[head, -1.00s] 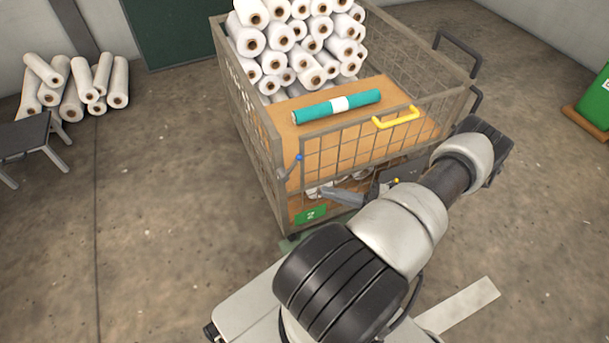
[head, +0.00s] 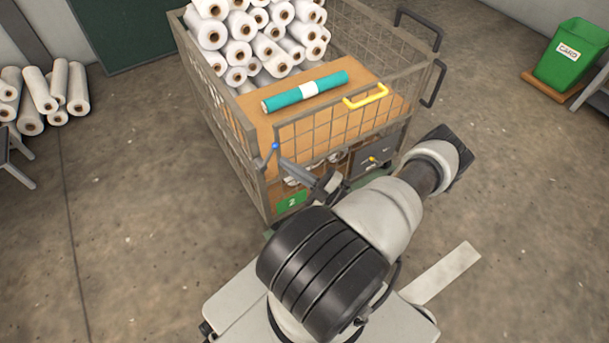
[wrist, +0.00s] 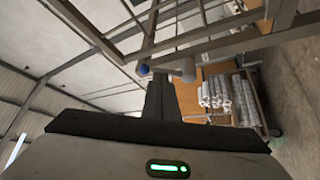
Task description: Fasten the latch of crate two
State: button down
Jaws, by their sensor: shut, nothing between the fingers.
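Crate two is a tall wire-mesh trolley (head: 262,190) with a green "2" label (head: 292,202) low on its front. Its front mesh gate (head: 335,130) has a yellow handle (head: 366,96) and stands upright. A latch lever with a blue knob (head: 275,147) sits at the gate's left end, by the corner post. My gripper (head: 284,163) is shut and empty, its tip just below and right of the knob. In the wrist view the fingers (wrist: 160,82) point up beside the blue knob (wrist: 144,70) and a grey round piece (wrist: 183,68). I cannot tell whether they touch.
White rolls (head: 265,35) fill the crate's back, and a teal roll (head: 305,91) lies on its brown board. More white rolls (head: 40,95) lean at the left wall. A green bin (head: 570,55) stands at the back right. The floor between is open.

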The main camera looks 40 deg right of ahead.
jog(key=shift+x, duration=1.2)
jog(key=shift+a+r+n+g+y+p, duration=0.25)
jog(key=shift+n+g+p, duration=0.2)
jog(key=shift+n, duration=0.35)
jog(key=n+g+p, duration=0.1)
jog(key=a+r+n+p, duration=0.1)
jog(key=n, duration=0.1)
jog(key=a+n+g+p, duration=0.1)
jog(key=shift+w+a+r+n+g, duration=0.15)
jog(key=shift+w+r+n+g, duration=0.15)
jog(key=shift+r+g, duration=0.05)
